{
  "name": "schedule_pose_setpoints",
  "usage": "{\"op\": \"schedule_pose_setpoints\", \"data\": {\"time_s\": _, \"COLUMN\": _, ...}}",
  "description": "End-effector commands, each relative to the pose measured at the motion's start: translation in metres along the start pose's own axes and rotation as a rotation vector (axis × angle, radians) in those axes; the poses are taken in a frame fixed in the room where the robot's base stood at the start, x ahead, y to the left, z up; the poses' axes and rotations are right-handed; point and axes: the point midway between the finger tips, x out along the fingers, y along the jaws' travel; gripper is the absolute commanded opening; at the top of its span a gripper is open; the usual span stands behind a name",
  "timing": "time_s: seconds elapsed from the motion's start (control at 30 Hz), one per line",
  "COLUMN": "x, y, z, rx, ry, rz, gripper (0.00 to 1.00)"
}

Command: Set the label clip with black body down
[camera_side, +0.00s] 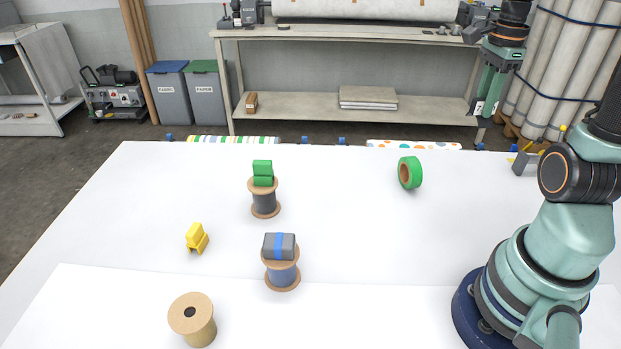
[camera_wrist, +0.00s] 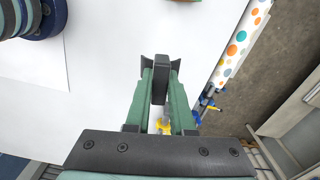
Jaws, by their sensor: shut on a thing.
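The label clip with black body (camera_wrist: 160,86) shows in the wrist view as a dark block between the fingertips. My gripper (camera_wrist: 161,66) is shut on it. In the side view my gripper (camera_side: 483,106) hangs high at the upper right, pointing down, well above the far right of the white table. The clip is too small and dark to make out clearly there. The wrist view shows white table surface beyond the fingertips, with the table's edge to the right.
A grey clip with a blue band (camera_side: 279,246) and a green clip (camera_side: 263,173) sit on spools. A yellow clip (camera_side: 197,239), a tan spool (camera_side: 192,320) and a green tape roll (camera_side: 411,172) stand on the white table (camera_side: 340,220). The middle right is clear.

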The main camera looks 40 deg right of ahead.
Motion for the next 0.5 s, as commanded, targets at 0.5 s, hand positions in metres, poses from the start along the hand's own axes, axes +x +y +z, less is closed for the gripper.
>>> {"op": "schedule_pose_setpoints", "data": {"time_s": 0.5, "x": -0.003, "y": 0.025, "z": 0.172, "rx": -0.491, "ry": 0.000, "rz": 0.001, "gripper": 0.00}}
